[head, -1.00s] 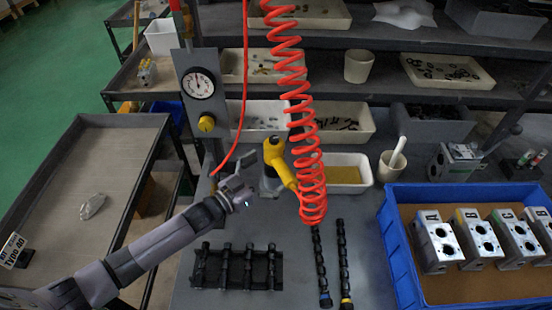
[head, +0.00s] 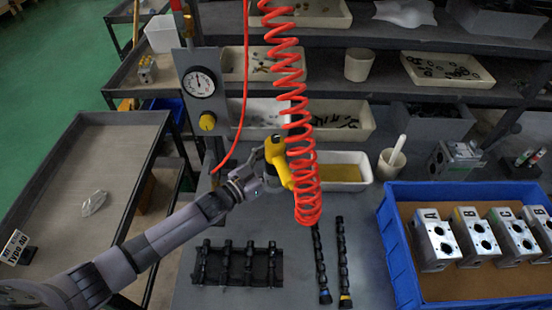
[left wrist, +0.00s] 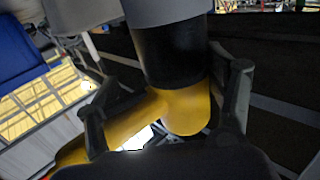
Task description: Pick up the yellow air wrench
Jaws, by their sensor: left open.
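The yellow air wrench (head: 276,155) hangs upright beside the red coiled hose (head: 302,130), above the grey bench. My left gripper (head: 266,168) is at the wrench, coming from the left. In the left wrist view the wrench's yellow housing (left wrist: 188,108) and black collar (left wrist: 170,55) lie between the two spread fingers of my left gripper (left wrist: 165,105). The fingers are open, one on each side of the wrench. Whether either finger touches it cannot be told. My right gripper is not in view.
A pressure gauge (head: 199,82) on a grey post stands left of the wrench. A white tray with yellow liquid (head: 343,187) and a mortar (head: 391,165) are behind it. Black camshafts (head: 341,265) and a black rack (head: 237,264) lie in front. A blue crate (head: 398,250) with valve blocks is right.

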